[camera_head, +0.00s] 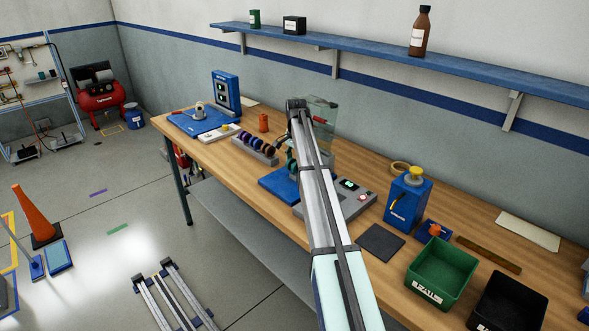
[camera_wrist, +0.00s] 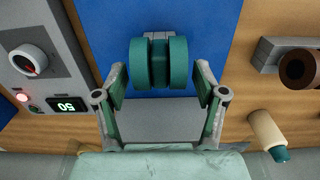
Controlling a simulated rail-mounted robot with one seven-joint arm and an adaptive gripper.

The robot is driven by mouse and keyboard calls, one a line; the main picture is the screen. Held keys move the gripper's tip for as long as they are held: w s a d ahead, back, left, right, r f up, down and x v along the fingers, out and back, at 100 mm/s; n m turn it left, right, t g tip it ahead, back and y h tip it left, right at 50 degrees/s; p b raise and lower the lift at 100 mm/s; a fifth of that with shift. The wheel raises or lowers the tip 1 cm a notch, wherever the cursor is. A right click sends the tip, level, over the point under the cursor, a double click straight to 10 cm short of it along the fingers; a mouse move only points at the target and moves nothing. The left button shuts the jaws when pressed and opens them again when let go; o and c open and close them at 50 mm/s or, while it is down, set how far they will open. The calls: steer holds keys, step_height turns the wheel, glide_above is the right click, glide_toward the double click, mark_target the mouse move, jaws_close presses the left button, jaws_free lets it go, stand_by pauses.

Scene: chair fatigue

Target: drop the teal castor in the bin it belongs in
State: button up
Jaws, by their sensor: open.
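My gripper (camera_wrist: 159,78) is open, with one finger on each side of the castor and a visible gap at both sides. In the head view my arm hides most of this spot; the blue plate (camera_head: 272,184) shows beside it. A green bin (camera_head: 432,288) with a white label and a black bin (camera_head: 487,318) stand at the right end of the bench. I cannot read their labels clearly.
A grey control box (camera_head: 360,204) with a lit display stands right of the blue plate. A clear shield (camera_head: 325,112) rises behind my arm. A rack of dark wheels (camera_head: 258,150) is to the left. A blue device (camera_head: 407,200) and dark mat (camera_head: 380,242) lie before the bins.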

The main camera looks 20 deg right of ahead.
steer(key=c, duration=1)
steer(key=shift+r, duration=0.25)
steer(key=shift+r+p, duration=0.85)
steer(key=shift+r, duration=0.5)
steer(key=shift+r, duration=0.25)
steer(key=shift+r+p, duration=1.15)
steer(key=shift+r, duration=0.8)
